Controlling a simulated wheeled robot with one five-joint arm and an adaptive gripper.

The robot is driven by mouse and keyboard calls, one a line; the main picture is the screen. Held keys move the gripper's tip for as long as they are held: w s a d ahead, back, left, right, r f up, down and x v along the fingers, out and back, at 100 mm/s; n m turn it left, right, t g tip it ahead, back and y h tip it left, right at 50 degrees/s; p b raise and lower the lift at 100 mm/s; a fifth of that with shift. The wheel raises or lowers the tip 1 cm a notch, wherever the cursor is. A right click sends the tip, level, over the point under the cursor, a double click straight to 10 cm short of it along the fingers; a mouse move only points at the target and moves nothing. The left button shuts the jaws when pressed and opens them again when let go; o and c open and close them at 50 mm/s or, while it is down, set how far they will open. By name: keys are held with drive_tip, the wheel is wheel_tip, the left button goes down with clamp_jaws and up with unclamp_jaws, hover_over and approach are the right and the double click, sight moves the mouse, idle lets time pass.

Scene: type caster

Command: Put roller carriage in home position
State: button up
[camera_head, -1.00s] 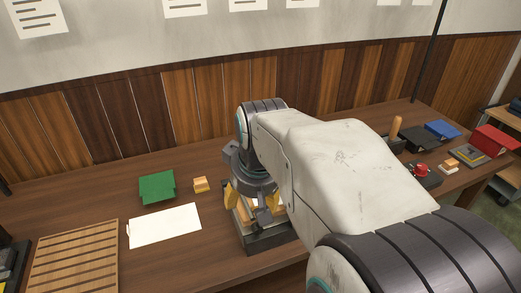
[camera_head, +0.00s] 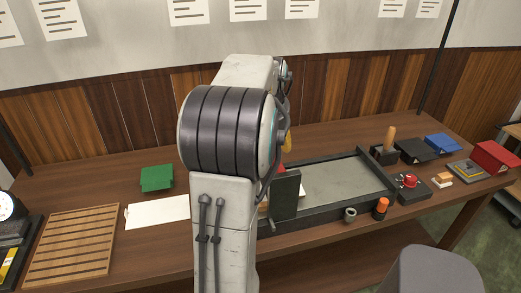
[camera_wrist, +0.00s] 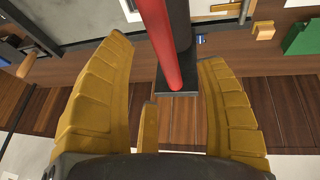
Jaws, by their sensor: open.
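The type caster's bed (camera_head: 335,182) is a long grey tray with a dark frame, right of my arm. A dark upright plate (camera_head: 285,195) stands at its left end. I take the red bar (camera_wrist: 160,45) with a black bar beside it to be part of the roller carriage; a sliver of red also shows behind the plate in the head view. My gripper (camera_wrist: 168,85) is open, with yellow fingers on either side of the red and black bars. Contact cannot be told. In the head view my arm hides most of the gripper and the carriage.
A slatted wooden board (camera_head: 75,245), white sheet (camera_head: 158,212) and green block (camera_head: 156,178) lie to the left. A red-knobbed box (camera_head: 407,185), an orange-topped cylinder (camera_head: 381,208) and a small grey ring (camera_head: 350,215) stand right. A grey chair back (camera_head: 435,275) is in front.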

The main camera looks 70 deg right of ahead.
drive_tip(key=shift+x, duration=3.5)
drive_tip(key=shift+c, duration=0.3)
drive_tip(key=c, duration=1.2)
